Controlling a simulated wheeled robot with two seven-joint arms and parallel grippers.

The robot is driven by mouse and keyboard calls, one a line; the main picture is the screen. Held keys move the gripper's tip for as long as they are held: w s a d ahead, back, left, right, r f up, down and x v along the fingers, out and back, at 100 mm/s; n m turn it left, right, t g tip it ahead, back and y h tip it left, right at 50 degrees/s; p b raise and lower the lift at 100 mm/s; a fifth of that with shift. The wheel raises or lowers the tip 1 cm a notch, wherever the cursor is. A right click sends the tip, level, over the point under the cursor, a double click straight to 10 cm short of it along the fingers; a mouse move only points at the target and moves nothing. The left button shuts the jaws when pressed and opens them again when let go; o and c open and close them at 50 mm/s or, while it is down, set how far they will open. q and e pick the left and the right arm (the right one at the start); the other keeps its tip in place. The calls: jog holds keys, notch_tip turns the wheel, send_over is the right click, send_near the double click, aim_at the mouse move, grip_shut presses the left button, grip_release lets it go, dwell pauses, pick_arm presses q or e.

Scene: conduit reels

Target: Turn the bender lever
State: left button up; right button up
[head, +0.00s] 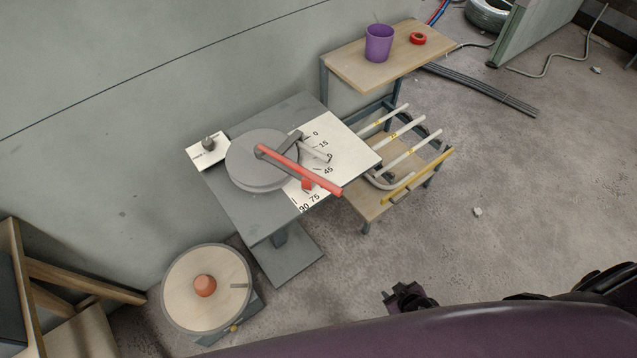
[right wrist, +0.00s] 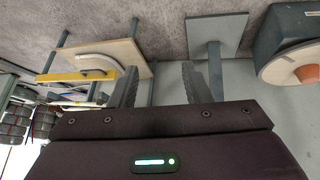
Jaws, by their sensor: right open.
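The bender stands on a grey table (head: 248,217) in the head view, with a round grey disc (head: 255,172) and a white angle scale (head: 350,150) marked from 0 to 90. My right gripper (right wrist: 160,66) is open and empty in the right wrist view, apart from the lever, which that view does not show. My left gripper is not in view.
A low rack (head: 370,208) with several pale pipes and a yellow bar (head: 417,176) stands right of the bender. Behind it, a wooden shelf (head: 350,70) carries a purple cup (head: 379,43) and red tape (head: 418,38). A reel (head: 180,290) stands lower left. Floor at right is mostly clear.

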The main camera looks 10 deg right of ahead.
jog(key=w+r+n+t+y+b, duration=0.1)
jog(key=w+r+t+b, duration=0.3)
jog(key=w, duration=0.7)
jog(key=n+t+y+b, duration=0.3)
jog(key=n+y, duration=0.3)
jog(key=y, duration=0.5)
send_near(325, 185)
jog(key=d+x, duration=0.1)
jog(key=x, duration=0.7)
jog(key=f+p+x, duration=0.1)
jog(key=x, duration=0.2)
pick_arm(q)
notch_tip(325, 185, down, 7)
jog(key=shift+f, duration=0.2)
pick_arm(e)
jog(key=shift+c, duration=0.4)
grip_shut()
